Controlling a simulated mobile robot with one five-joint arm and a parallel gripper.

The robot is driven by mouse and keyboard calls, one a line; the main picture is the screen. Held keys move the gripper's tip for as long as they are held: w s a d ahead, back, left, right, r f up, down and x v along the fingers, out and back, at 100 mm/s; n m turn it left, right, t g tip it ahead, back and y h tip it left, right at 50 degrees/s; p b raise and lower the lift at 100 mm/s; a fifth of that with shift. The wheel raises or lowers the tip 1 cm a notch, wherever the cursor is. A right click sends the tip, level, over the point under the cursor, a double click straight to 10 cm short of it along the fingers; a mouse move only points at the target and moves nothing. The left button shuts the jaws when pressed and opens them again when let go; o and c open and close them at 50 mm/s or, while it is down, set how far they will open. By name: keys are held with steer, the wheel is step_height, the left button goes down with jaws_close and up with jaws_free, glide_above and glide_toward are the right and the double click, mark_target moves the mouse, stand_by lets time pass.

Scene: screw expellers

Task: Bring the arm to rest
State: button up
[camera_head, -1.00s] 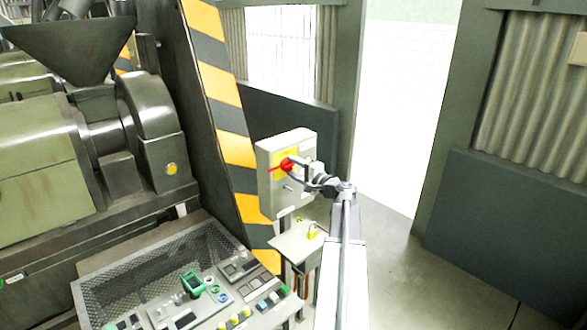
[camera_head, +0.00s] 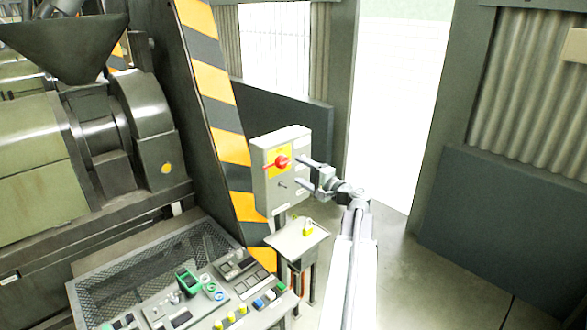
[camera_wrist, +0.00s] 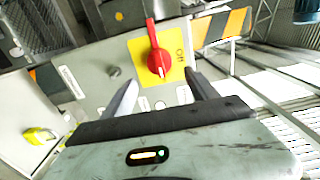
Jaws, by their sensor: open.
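My gripper (camera_head: 306,174) is open and empty, in front of and to the right of a grey switch box (camera_head: 264,188) in the head view. The box carries a red rotary handle (camera_head: 282,162) on a yellow plate (camera_head: 271,157). In the wrist view the red handle (camera_wrist: 156,52) shows beyond and between my two open fingers (camera_wrist: 158,95), apart from them. My arm reaches up from the lower edge of the head view.
A yellow padlock (camera_head: 308,227) lies on a small stand (camera_head: 290,243) below the box. A control panel (camera_head: 205,295) with buttons and a green device (camera_head: 188,282) is at lower left. A striped post (camera_head: 222,115) and large machine (camera_head: 100,140) stand left. Floor at right is clear.

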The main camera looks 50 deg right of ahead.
steer(key=shift+s, duration=0.4)
